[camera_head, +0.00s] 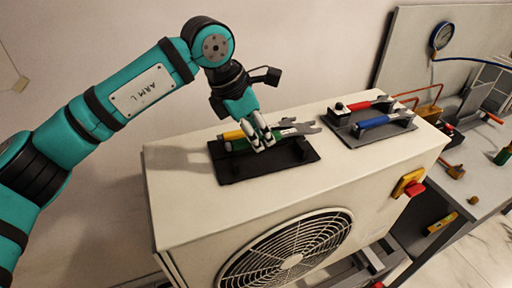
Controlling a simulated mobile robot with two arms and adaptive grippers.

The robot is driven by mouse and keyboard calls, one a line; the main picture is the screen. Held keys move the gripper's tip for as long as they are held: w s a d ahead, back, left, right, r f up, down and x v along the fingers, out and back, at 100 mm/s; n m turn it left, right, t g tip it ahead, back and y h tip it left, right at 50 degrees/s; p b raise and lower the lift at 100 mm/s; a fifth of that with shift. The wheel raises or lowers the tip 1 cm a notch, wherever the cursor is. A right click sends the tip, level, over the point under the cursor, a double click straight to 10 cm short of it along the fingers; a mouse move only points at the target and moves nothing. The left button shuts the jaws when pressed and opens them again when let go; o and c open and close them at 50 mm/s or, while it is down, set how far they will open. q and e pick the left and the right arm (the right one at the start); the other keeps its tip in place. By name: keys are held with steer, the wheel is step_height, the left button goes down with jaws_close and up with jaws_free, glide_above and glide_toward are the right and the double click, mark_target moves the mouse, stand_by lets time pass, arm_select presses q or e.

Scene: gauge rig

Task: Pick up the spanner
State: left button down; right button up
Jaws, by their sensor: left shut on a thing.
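The spanner (305,128) has a grey open-ended head pointing right and a handle with yellow and green parts. It is at the black tray (236,170) on top of the white fan unit. My left gripper (262,138) comes down from above and is shut on the spanner around its handle. The fingers hide the middle of the handle. I cannot tell whether the spanner still touches the tray. My right gripper is not in view.
A grey tray (399,127) to the right holds a red-handled tool (366,104) and a blue-handled tool (374,122). The white fan unit (185,205) has bare top around the black tray. A bench with a pressure gauge (442,36) and loose parts stands at the right.

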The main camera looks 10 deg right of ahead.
arm_select(q)
steer(key=s+d+r+b, duration=0.1)
steer(key=s+d+b, duration=0.4)
steer(key=s, duration=0.9)
steer(key=shift+d, duration=0.65)
steer(key=shift+w+r, duration=0.1)
steer(key=c, duration=1.7)
jaws_free()
jaws_close()
